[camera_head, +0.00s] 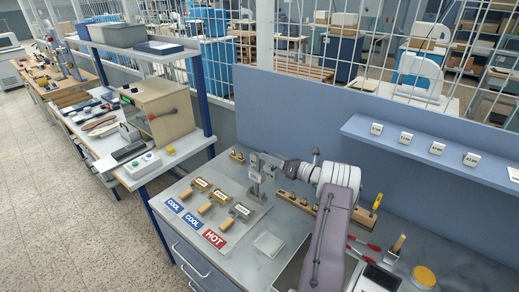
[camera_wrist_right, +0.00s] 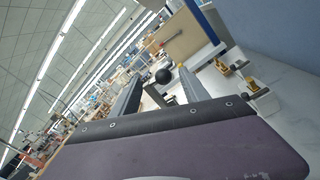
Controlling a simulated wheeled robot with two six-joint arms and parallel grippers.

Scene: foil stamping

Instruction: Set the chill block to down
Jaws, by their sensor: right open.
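A small grey metal stand (camera_head: 254,188), which I take to be the chill block's, stands on the bench behind the printed cards. My right gripper (camera_head: 272,162) is at its upper part and hides some of it. In the right wrist view a black ball knob (camera_wrist_right: 163,76) shows between the two spread fingers of my right gripper (camera_wrist_right: 159,84). The fingers are open, and I see no contact with the knob. Whether the block is up or down cannot be told. My left gripper is not in view.
Blue COOL cards (camera_head: 193,221) and a red HOT card (camera_head: 214,238) lie at the bench's front left, with brass-coloured stamps beside them. A blue panel (camera_head: 285,110) and shelf (camera_head: 420,145) bound the back.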

